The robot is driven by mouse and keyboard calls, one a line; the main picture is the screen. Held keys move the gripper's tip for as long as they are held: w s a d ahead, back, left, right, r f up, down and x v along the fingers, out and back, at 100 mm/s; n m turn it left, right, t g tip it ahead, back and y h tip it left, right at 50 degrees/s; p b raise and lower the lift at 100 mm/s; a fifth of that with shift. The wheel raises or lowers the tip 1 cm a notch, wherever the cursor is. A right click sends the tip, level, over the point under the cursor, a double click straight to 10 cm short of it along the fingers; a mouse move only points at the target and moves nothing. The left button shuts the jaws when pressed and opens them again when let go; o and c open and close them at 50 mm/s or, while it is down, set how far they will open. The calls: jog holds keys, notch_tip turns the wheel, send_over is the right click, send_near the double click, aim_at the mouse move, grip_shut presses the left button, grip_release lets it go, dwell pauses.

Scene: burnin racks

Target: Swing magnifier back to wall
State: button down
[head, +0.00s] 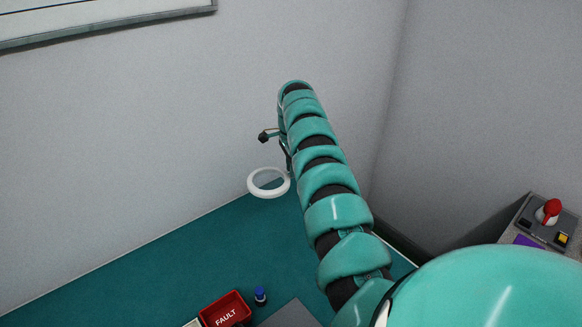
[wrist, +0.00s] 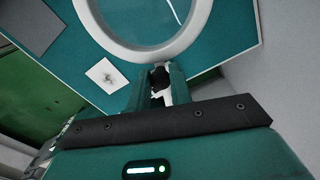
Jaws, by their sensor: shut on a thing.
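The magnifier is a white ring (head: 268,195) in the head view, held up in front of the wall (head: 150,125) and over the teal bench top (head: 130,275). Its ring also shows large at the top of the wrist view (wrist: 150,57). My gripper (wrist: 159,82) is shut on a dark and white piece at the ring's near edge. The fingers stand on either side of this piece. In the head view my arm hides most of the gripper and the magnifier's mount. I cannot see how the magnifier joins the wall.
A red FAULT bin (head: 226,309) and a small blue-capped bottle (head: 260,296) stand on the bench near the bottom. A control box with a red knob (head: 550,211) is at the right. A framed board (head: 100,22) hangs at upper left. The bench's left side looks clear.

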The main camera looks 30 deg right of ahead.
jog(key=shift+w+d+r, duration=0.1)
dwell(0.4)
jog(key=c, duration=1.3)
grip_release()
jog(key=shift+w, duration=0.1)
jog(key=shift+o, duration=0.2)
